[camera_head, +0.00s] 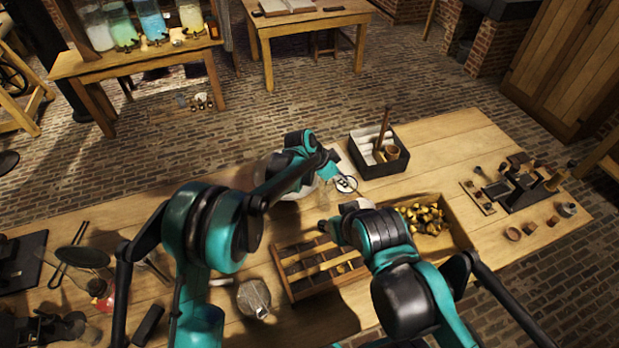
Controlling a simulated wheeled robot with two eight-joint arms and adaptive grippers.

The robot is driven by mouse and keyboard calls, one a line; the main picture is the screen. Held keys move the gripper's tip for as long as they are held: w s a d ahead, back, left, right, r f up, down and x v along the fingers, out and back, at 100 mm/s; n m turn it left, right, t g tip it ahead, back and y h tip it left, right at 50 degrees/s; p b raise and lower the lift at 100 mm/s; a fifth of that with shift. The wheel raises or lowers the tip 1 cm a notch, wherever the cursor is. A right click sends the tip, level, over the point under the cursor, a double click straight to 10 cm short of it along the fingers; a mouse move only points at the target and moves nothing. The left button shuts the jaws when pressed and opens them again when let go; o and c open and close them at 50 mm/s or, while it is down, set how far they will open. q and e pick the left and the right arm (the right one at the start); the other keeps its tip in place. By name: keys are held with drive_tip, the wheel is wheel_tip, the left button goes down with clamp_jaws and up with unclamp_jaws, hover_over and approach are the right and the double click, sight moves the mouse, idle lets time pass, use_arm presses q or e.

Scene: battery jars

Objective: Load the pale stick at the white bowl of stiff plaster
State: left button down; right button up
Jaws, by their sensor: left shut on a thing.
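My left gripper (328,168) is above the middle of the workbench, beside the white bowl (298,190). It is shut on a thin thing that I take to be the pale stick, which is too small and covered to make out. The bowl is largely hidden behind my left arm, so the plaster inside and any contact with the stick cannot be seen. My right gripper (336,228) is low over the bench near the slatted wooden tray, mostly covered by its own arm. Its fingers cannot be made out.
A black-edged box (366,165) holding a wooden-handled tool stands behind the grippers. A small white round dish (346,184) is close to my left gripper. A glass jar (253,298) lies at front left.

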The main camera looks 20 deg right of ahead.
sight(352, 188)
use_arm(q)
wheel_tip(352, 188, down, 6)
drive_tip(key=d+b, duration=0.1)
drive_tip(key=b, duration=0.2)
drive_tip(key=shift+s+d+f, duration=0.2)
drive_tip(key=shift+s+d, duration=0.05)
drive_tip(key=shift+s, duration=0.05)
drive_tip(key=shift+f+b, duration=0.45)
drive_tip(key=shift+f, duration=0.05)
idle(1.1)
idle(1.1)
drive_tip(key=shift+r, duration=0.1)
idle(0.5)
